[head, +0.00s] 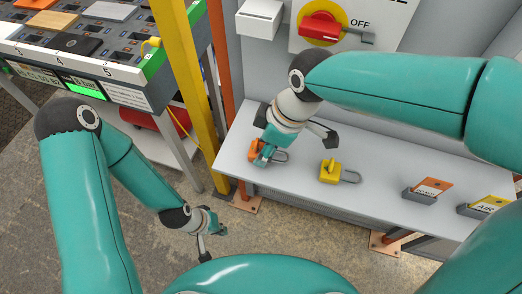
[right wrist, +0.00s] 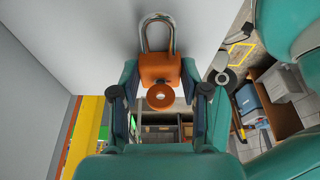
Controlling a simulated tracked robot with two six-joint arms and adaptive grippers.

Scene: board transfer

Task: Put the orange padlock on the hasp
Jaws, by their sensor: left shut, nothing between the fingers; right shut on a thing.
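The orange padlock (head: 254,152) is at the left end of the grey shelf, its steel shackle pointing right. My right gripper (head: 264,157) is shut on it. The right wrist view shows its orange body (right wrist: 159,66) between the fingers, shackle outward. I cannot tell whether it touches the shelf. A red switch handle (head: 322,27) sits on a yellow disc beside the word OFF on the panel above. A grey piece (head: 358,37) sticks out at its right and may be the hasp. My left gripper (head: 207,240) is shut and empty, low over the floor.
A yellow padlock (head: 330,173) lies on the shelf (head: 385,160), right of the orange one. Two tag holders, orange (head: 433,187) and yellow (head: 488,206), stand further right. A yellow post (head: 180,80) and a parts rack (head: 130,75) are at left. A white box (head: 259,18) is on the panel.

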